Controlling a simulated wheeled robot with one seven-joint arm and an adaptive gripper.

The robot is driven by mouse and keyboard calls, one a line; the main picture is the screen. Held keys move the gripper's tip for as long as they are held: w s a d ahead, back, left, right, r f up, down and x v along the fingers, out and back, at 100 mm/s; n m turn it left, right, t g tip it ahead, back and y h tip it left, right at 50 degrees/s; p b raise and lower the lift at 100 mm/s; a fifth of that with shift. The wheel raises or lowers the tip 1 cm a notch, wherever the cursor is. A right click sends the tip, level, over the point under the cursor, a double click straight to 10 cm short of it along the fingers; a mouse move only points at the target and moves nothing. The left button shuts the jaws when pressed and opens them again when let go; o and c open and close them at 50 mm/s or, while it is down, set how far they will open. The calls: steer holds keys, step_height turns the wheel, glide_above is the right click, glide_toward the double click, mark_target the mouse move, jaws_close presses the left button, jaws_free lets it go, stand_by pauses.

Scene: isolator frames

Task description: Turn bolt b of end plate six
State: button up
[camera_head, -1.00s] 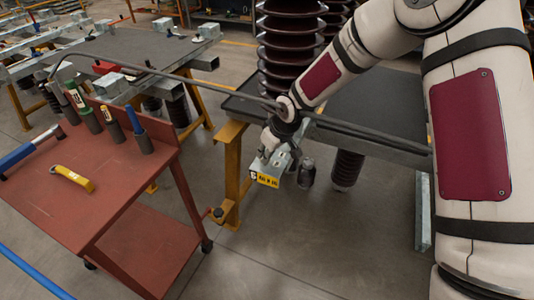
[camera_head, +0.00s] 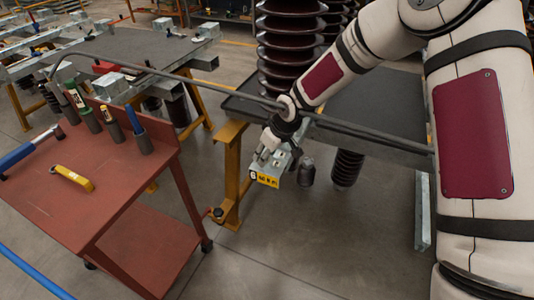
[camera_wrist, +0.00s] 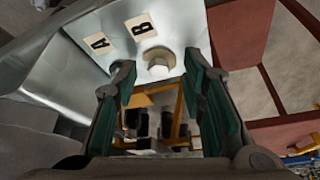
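In the wrist view, bolt b (camera_wrist: 158,66) is a hex head on a bright metal end plate (camera_wrist: 185,30), just below a label B (camera_wrist: 141,27). A label A (camera_wrist: 98,43) is to its left. My gripper (camera_wrist: 165,85) is open, with green-padded fingers on either side of the bolt's line. The bolt head shows between and slightly beyond the fingertips; I cannot tell whether they touch it. In the head view, my gripper (camera_head: 264,157) is at the end plate with the yellow label 6 (camera_head: 264,178). The bolt is not discernible there.
A red tool cart (camera_head: 90,190) stands at left with a yellow-handled tool (camera_head: 72,179) and several upright tools in holders. A dark ribbed insulator (camera_head: 290,50) stands behind my arm. A yellow stand leg (camera_head: 231,170) is just left of the plate. The floor in front is clear.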

steer(key=v, duration=1.2)
steer(key=s+d+r+m+t+h+p, duration=0.15)
steer(key=s+d+r+m, duration=0.25)
steer(key=s+d+r, duration=0.7)
steer(key=s+d+r+m+h+p, duration=0.3)
steer(key=s+d+r, duration=0.4)
steer(key=s+r, duration=0.45)
steer(key=s+d+m+y, duration=0.1)
steer(key=s+d+m, duration=0.1)
steer(key=s, duration=1)
steer(key=shift+s+m+p, duration=0.15)
steer(key=shift+m+p, duration=0.25)
steer(key=shift+p, duration=0.05)
steer(key=shift+r, duration=0.1)
